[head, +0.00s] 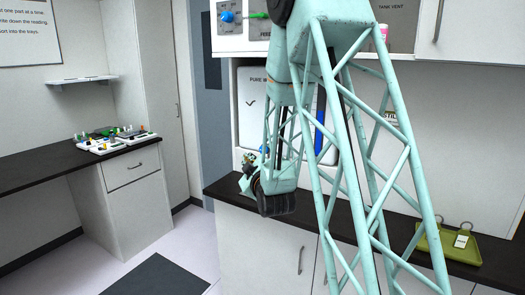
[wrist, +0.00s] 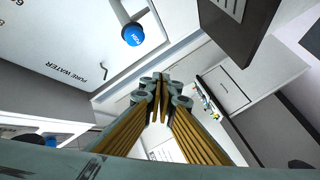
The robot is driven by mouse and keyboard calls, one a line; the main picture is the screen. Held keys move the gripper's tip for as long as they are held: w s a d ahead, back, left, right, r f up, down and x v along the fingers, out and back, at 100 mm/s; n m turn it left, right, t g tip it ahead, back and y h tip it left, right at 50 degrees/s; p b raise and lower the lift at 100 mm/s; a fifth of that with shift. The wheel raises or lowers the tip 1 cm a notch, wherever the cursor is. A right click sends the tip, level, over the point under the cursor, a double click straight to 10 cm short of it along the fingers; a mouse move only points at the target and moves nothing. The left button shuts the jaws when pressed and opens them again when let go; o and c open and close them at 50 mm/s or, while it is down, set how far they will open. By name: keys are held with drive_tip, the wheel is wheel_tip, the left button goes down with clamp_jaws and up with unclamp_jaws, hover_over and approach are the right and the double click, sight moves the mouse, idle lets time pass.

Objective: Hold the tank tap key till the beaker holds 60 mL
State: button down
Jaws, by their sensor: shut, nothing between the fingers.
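The white pure water tank (head: 252,92) stands on the dark counter behind my arm, with a blue vertical strip (head: 320,125) on its front. In the wrist view its white face (wrist: 60,50) fills the upper left, with PURE WATER lettering. A round blue key (wrist: 132,34) with a small white label projects from that face. My gripper (wrist: 160,80) is shut and empty, its fingertips together and apart from the blue key in the picture. I cannot make out a beaker in either view.
A green tray (head: 470,250) with a small white tag lies on the right of the counter (head: 225,190). A side bench (head: 40,162) at left carries small coloured items (head: 115,138). Open floor lies between bench and counter.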

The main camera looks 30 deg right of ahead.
drive_tip(key=w+d+p, duration=0.1)
drive_tip(key=w+d, duration=0.2)
drive_tip(key=d, duration=0.3)
drive_tip(key=shift+w+d+p, duration=0.15)
drive_tip(key=shift+w+p, duration=0.2)
drive_tip(key=shift+w+d+b, duration=0.5)
drive_tip(key=shift+d+b, duration=0.4)
idle(3.1)
drive_tip(key=shift+a, duration=0.2)
idle(0.4)
drive_tip(key=shift+s+a+b, duration=0.45)
drive_tip(key=shift+a+b, duration=0.2)
drive_tip(key=shift+b, duration=0.15)
drive_tip(key=shift+s+a, duration=0.1)
drive_tip(key=shift+s+a+b, duration=0.15)
drive_tip(key=shift+s+a, duration=0.25)
drive_tip(key=shift+a, duration=0.3)
drive_tip(key=shift+s+a+b, duration=0.15)
drive_tip(key=shift+s+a, duration=0.25)
drive_tip(key=shift+a, duration=0.3)
drive_tip(key=shift+s+a+b, duration=0.15)
drive_tip(key=shift+s+a, duration=0.25)
drive_tip(key=shift+a, duration=0.3)
